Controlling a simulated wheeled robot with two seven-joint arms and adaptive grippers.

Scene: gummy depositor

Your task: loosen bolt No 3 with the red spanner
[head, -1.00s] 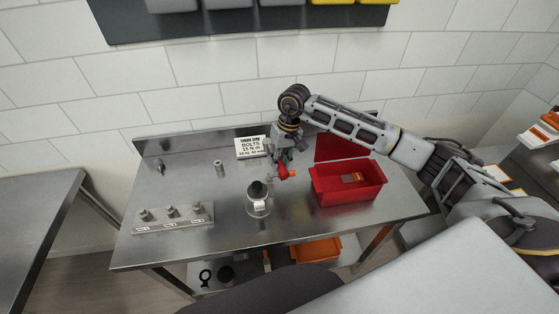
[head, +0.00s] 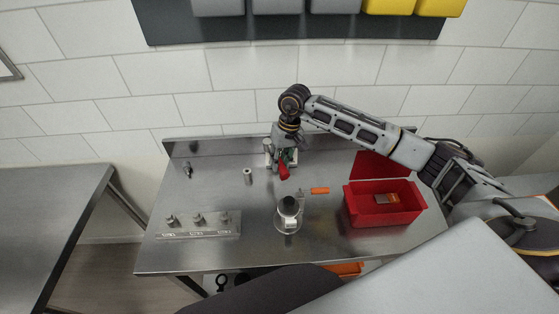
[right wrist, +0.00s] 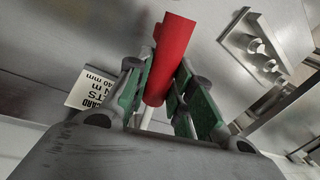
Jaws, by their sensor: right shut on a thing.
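My right gripper (head: 284,163) is above the back middle of the steel table, shut on the red spanner (head: 284,173). In the right wrist view its red handle (right wrist: 172,58) stands up between the green finger pads, with a thin pale shank below; the spanner's far end is hidden. The metal plate with three bolts (head: 198,234) lies at the table's front left, well away from the gripper. The plate (right wrist: 237,41) also shows at upper right in the right wrist view. Its labels are too small to read. My left gripper is not in view.
A silver vessel with a dark ball-like top (head: 288,212) stands front centre. An orange-handled tool (head: 319,191) lies behind it. An open red box (head: 405,217) is on the right. A small metal cylinder (head: 247,177) stands left of the gripper.

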